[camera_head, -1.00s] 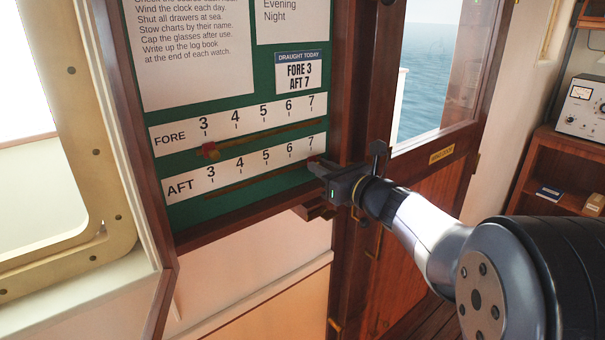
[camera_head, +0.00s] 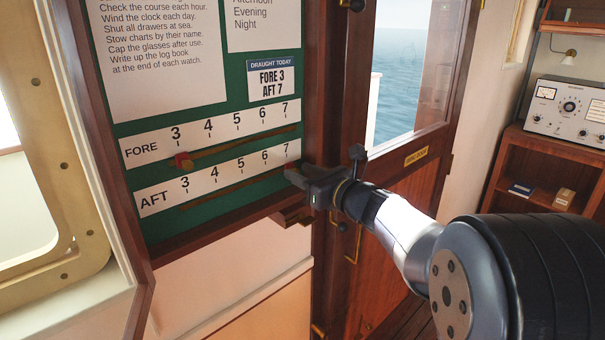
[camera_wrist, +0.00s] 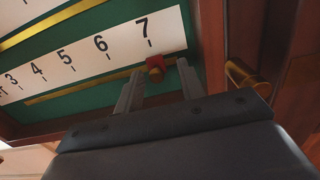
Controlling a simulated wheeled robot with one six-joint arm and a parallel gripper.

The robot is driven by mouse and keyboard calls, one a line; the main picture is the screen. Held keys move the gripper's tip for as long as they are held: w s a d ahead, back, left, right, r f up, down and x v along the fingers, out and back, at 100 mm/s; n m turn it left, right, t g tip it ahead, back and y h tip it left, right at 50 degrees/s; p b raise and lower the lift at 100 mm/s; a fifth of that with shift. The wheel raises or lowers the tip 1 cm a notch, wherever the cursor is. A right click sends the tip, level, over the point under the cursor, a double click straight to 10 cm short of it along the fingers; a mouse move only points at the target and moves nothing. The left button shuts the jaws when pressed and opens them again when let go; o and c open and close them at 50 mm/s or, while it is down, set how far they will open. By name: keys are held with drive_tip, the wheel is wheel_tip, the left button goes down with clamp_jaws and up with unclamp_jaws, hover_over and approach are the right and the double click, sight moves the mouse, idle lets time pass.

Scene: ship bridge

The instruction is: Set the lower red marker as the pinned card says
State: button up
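The lower red marker (camera_wrist: 155,63) shows in the wrist view under the 7 of the AFT scale, at the end of its slot. It lies between the fingertips of my open gripper (camera_wrist: 160,68), with space visible on both sides. In the head view my gripper (camera_head: 292,173) is at the right end of the AFT scale (camera_head: 217,177) and hides this marker. The upper red marker (camera_head: 183,160) sits under the 3 of the FORE scale. The pinned card (camera_head: 274,79) reads "DRAUGHT TODAY, FORE 3, AFT 7".
The green board (camera_head: 222,112) has a dark wooden frame close to my gripper. A brass fitting (camera_wrist: 247,78) stands just right of my fingers in the wrist view. A door with a window (camera_head: 418,70) is to the right. Beyond it is a shelf (camera_head: 530,190) with instruments.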

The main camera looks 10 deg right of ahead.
drive_tip(key=b+v, duration=0.2)
drive_tip(key=v, duration=0.8)
drive_tip(key=shift+s, duration=0.2)
drive_tip(key=shift+w+d, duration=0.1)
drive_tip(key=p+x, duration=0.2)
drive_tip(key=x, duration=0.9)
drive_tip(key=shift+s+a, duration=0.4)
drive_tip(key=shift+a, duration=0.05)
drive_tip(key=shift+s, duration=0.1)
